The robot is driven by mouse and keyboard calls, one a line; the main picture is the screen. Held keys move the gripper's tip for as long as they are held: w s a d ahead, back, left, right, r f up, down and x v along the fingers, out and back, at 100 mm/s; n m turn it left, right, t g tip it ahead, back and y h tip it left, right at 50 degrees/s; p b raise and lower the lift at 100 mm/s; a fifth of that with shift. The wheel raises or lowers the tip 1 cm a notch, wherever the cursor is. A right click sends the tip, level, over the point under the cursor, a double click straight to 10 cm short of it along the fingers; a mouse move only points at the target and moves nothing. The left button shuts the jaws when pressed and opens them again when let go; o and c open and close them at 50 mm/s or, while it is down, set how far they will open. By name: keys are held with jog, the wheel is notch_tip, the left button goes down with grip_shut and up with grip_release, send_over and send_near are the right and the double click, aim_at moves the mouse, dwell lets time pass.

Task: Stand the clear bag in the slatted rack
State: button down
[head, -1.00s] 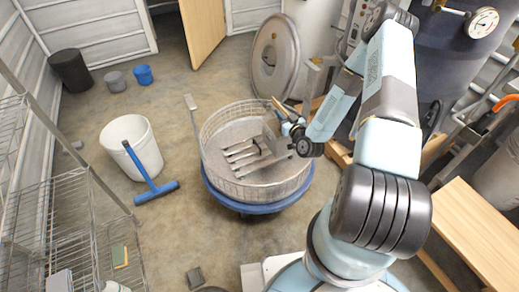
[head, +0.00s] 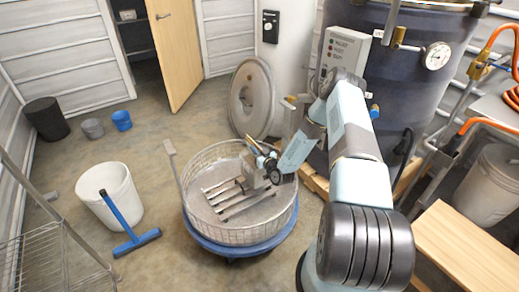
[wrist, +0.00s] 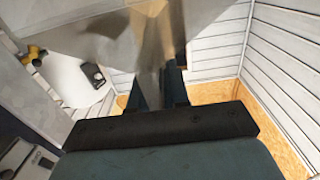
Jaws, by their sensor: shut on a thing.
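My gripper (head: 262,160) is over the right part of the round wire-walled basket, shut on the clear bag. The bag (head: 247,167) shows as a small greyish, see-through sheet by the jaws in the head view. In the wrist view the bag (wrist: 110,35) spreads pale and see-through across the top, pinched between the fingers (wrist: 158,88). The slatted rack (head: 222,192), with several pale bars, lies inside the basket, left of and below my gripper in the picture. I cannot tell whether the bag touches the rack; its lower edge is unclear.
The basket (head: 203,218) has a blue rim around its base. A round metal lid (head: 250,97) leans behind it. A white bucket (head: 92,190) and blue squeegee (head: 137,242) are at left. A dark tank (head: 400,75) stands at right. Floor left of the basket is mostly clear.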

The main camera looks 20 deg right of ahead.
jog(key=shift+w+f, duration=0.9)
jog(key=shift+f, duration=1.6)
jog(key=c, duration=1.1)
grip_release()
jog(key=shift+f, duration=0.1)
jog(key=shift+s+d, duration=0.1)
